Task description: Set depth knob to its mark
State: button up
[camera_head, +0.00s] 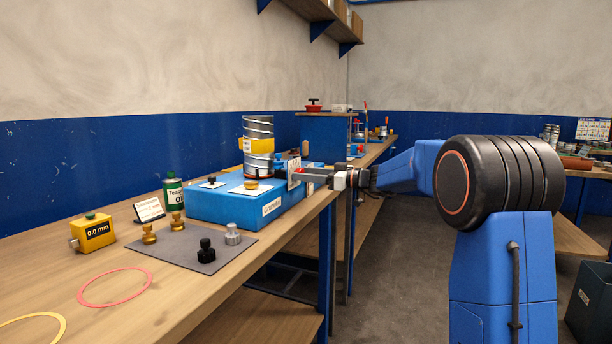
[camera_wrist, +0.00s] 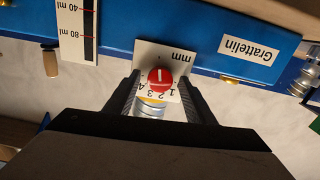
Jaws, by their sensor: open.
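The depth knob (camera_wrist: 160,78) is red with a white line, on a white plate marked "mm" (camera_wrist: 176,58) with digits and a letter, seen upside down in the wrist view. The line lies roughly upright in that picture; which mark it meets is unclear. My gripper (camera_wrist: 160,88) is open, one finger on each side of the knob, with gaps to it. Contact cannot be seen. In the head view my gripper (camera_head: 305,177) reaches to the plate (camera_head: 294,168) on the blue machine (camera_head: 230,208); the knob is not clear there.
A "Grattelin" label (camera_wrist: 248,50) and a ml gauge (camera_wrist: 77,30) flank the plate. On the bench stand a green oil can (camera_head: 173,193), a yellow "0.0 mm" block (camera_head: 93,233) and a grey mat (camera_head: 165,250) with small knobs. A spiral duct (camera_head: 259,140) rises above the machine.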

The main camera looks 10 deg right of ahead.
jog(key=c, duration=1.1)
jog(key=shift+o, duration=0.2)
jog(key=shift+m, duration=0.3)
